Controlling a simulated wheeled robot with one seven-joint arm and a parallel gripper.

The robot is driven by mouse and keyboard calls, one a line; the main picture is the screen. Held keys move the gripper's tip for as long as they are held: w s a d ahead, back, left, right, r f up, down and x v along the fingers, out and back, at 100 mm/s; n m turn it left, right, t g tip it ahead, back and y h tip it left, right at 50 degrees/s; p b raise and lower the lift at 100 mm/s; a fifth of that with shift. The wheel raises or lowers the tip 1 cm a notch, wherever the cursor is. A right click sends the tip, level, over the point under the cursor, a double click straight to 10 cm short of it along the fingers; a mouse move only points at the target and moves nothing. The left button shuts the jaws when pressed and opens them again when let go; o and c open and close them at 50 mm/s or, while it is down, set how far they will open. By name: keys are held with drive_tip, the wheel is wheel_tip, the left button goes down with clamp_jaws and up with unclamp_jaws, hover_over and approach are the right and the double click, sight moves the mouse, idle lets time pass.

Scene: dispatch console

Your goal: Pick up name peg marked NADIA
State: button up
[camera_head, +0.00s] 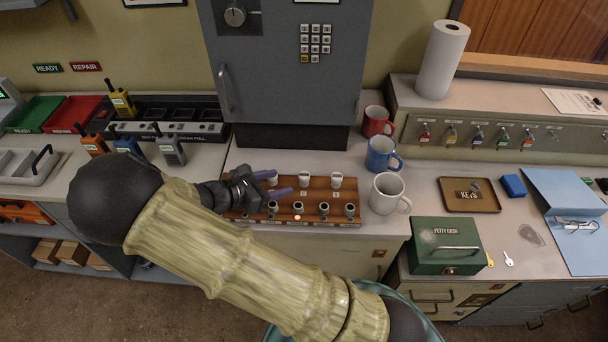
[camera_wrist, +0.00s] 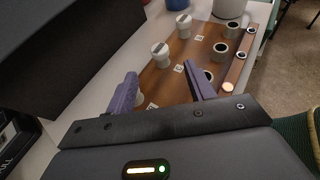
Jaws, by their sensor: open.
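A wooden peg board (camera_head: 318,192) lies on the counter below the grey cabinet. White pegs stand in its back row, among them a middle one (camera_head: 304,177) and a right one (camera_head: 336,180). Dark-topped round pieces (camera_head: 324,209) line its front row. I cannot read any name, so I cannot tell which peg is NADIA. My gripper (camera_head: 281,183) is open and empty over the board's left part, its purple fingers pointing right. In the wrist view, a white peg (camera_wrist: 160,54) stands beyond the fingertips. Another pale piece is partly hidden by the left finger.
Red (camera_head: 377,121), blue (camera_head: 382,154) and white (camera_head: 387,193) mugs stand right of the board. The grey cabinet (camera_head: 285,70) rises close behind it. Radios (camera_head: 170,150) stand to the left. A green cash box (camera_head: 445,245) and a key tray (camera_head: 470,194) are farther right.

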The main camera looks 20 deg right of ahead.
sight(302, 176)
drive_tip(key=shift+x, duration=1.1)
drive_tip(key=p+x, duration=0.1)
drive_tip(key=x, duration=0.4)
drive_tip(key=shift+w+d+r+p, duration=0.15)
drive_tip(key=shift+d+p, duration=0.1)
drive_tip(key=shift+p, duration=0.15)
drive_tip(key=c, duration=1)
